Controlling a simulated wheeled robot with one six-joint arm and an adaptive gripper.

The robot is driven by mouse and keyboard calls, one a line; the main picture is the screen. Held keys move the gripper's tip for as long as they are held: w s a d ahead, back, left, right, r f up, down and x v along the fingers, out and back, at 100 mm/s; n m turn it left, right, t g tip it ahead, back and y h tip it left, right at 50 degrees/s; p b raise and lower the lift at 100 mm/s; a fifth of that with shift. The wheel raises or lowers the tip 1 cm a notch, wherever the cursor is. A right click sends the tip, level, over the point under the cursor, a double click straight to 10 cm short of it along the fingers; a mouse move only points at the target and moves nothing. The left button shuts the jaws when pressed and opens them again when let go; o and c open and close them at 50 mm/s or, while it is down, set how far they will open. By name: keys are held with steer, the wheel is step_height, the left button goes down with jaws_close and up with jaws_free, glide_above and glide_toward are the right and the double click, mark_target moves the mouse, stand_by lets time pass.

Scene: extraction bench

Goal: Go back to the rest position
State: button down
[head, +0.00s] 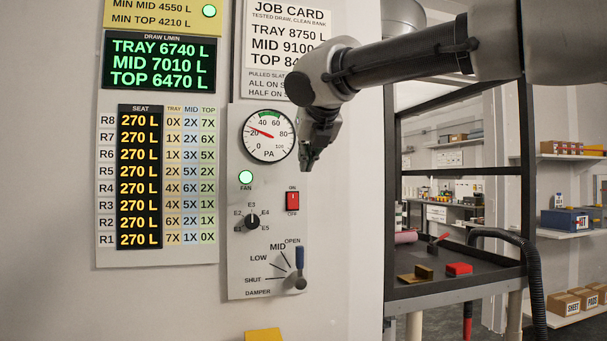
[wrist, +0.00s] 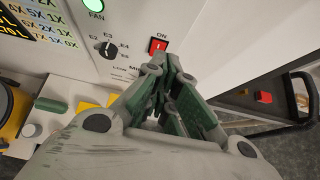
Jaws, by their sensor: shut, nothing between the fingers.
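My gripper (head: 310,160) is shut and empty in the head view, pointing down in front of the right edge of the control panel (head: 238,270). In the wrist view my gripper (wrist: 172,75) also shows shut, its fingers below the red switch (wrist: 158,46). In the head view the red switch (head: 292,201) sits a little below and left of my fingertips, with a gap in the picture. The black selector knob (head: 252,222) is on the panel's left.
The gauge (head: 268,135) needle reads near 20, and the fan lamp (head: 246,177) is lit green. A dark slotted shelf (head: 470,285) at right holds a red block (head: 459,268) and a brown piece (head: 415,275). A black hose (head: 537,275) hangs at its right side.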

steer(key=shift+s+d+r, duration=0.1)
steer(key=shift+s+r, duration=0.2)
steer(key=shift+r, duration=0.15)
